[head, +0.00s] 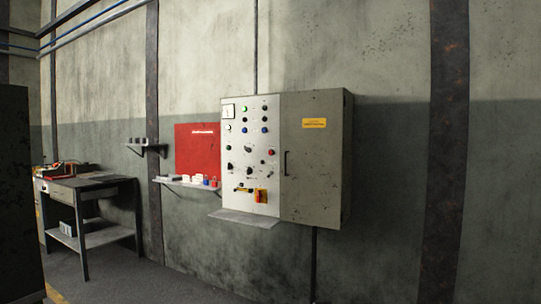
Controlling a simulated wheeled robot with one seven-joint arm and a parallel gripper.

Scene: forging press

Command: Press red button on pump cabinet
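The pump cabinet (315,165) is a grey box on the wall in the middle of the head view, with a closed door and handle on its right half. Its left half is a control panel (238,180) with rows of small buttons, lamps and knobs in green, blue, black and red. A small red button (271,152) sits near the panel's right edge. A red-and-yellow rotary switch (260,196) is low on the panel. My gripper is not in view.
A narrow shelf (244,219) juts out under the panel. Left of it are a red board (197,150) and a wall shelf (185,183) with small items. A workbench (88,190) stands further left. A dark block (18,200) fills the left edge. Floor before the cabinet looks clear.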

